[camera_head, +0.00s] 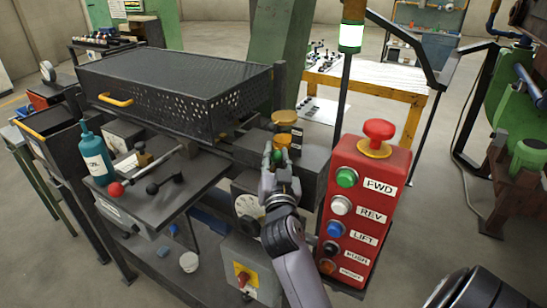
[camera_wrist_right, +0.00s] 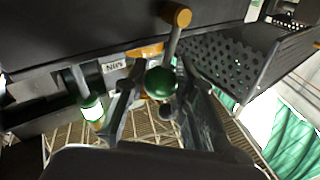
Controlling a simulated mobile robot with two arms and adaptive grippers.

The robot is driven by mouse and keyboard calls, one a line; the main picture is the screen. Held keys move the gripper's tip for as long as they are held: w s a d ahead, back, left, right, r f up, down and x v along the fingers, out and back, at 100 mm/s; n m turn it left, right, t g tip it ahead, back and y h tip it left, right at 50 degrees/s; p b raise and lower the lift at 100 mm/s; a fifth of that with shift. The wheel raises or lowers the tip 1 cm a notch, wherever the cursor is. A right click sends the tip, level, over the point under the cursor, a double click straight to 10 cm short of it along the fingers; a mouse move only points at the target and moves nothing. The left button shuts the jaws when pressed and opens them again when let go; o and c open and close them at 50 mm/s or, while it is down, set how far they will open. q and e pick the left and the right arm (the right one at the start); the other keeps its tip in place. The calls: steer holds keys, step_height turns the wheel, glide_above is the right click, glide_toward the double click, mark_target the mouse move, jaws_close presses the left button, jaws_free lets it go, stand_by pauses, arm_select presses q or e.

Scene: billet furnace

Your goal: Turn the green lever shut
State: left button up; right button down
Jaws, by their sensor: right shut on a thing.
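The green lever shows in the right wrist view as a round green knob (camera_wrist_right: 160,83) on a grey rod that runs up to an orange-brown pivot cap. In the head view only a bit of the green knob (camera_head: 277,155) shows, mostly hidden by my right gripper (camera_head: 279,168). In the right wrist view the two fingers of my right gripper (camera_wrist_right: 160,95) stand on either side of the knob, shut on it. The lever sits at the front of the dark machine, below the yellow-brown caps (camera_head: 284,117). My left gripper is not in view.
A red control box (camera_head: 362,210) with several buttons and a red mushroom knob (camera_head: 379,130) stands close right of my right arm. A perforated black cover (camera_head: 175,85) is behind left. A red-knobbed lever (camera_head: 117,189) and teal bottle (camera_head: 95,155) are at left.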

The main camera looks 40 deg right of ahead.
steer(key=shift+s, duration=0.1)
stand_by(0.3)
steer(key=c, duration=1.3)
jaws_free()
steer(key=shift+d, duration=0.1)
steer(key=v, duration=1.2)
steer(key=shift+f, duration=0.15)
